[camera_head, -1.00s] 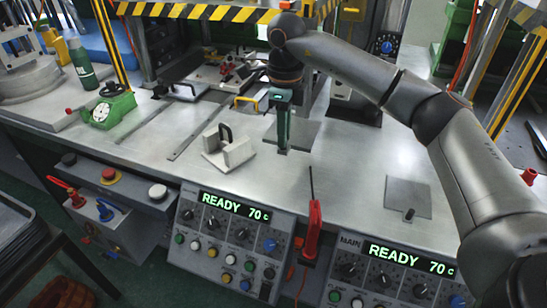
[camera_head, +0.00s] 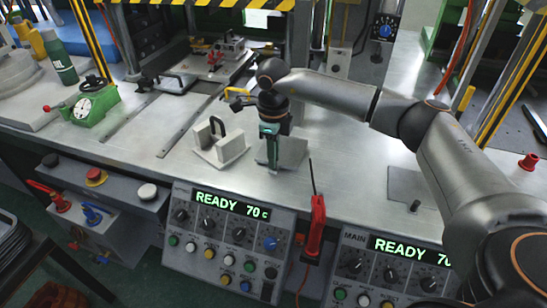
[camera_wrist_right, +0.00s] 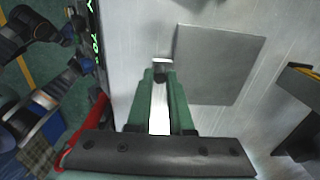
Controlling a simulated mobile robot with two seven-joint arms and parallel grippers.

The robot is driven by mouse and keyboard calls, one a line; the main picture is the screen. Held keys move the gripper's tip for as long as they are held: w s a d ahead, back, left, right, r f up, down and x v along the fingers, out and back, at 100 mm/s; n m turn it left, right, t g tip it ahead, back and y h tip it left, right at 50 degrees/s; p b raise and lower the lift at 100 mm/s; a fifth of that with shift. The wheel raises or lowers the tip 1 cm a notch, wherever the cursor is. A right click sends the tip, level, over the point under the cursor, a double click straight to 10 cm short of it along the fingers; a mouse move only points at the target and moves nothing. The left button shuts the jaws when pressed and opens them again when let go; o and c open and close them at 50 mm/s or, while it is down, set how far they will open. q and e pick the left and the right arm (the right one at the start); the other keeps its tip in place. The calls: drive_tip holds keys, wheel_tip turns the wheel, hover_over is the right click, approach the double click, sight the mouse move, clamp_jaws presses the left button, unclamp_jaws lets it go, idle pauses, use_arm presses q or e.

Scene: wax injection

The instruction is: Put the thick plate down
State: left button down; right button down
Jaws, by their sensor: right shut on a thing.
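The thick plate (camera_head: 292,153) is a flat grey square just right of my right gripper (camera_head: 268,163) in the head view. The right gripper's green fingers are shut on the small dark knob at the plate's edge. In the wrist view the right gripper (camera_wrist_right: 160,75) has its tips at the left side of the plate (camera_wrist_right: 220,65), which looks level. The plate is on or very close to the metal bench (camera_head: 345,185); I cannot tell if there is a gap. My left gripper is not in view.
A pale block with a black handle (camera_head: 220,148) stands close to the left. Another grey square plate with a knob (camera_head: 407,184) lies to the right.

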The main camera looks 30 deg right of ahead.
drive_tip(key=shift+w+f, duration=0.1)
drive_tip(key=shift+f, duration=0.4)
drive_tip(key=c, duration=0.8)
unclamp_jaws()
drive_tip(key=shift+f, duration=0.1)
wheel_tip(320, 180, up, 12)
drive_tip(key=shift+a+r, duration=0.1)
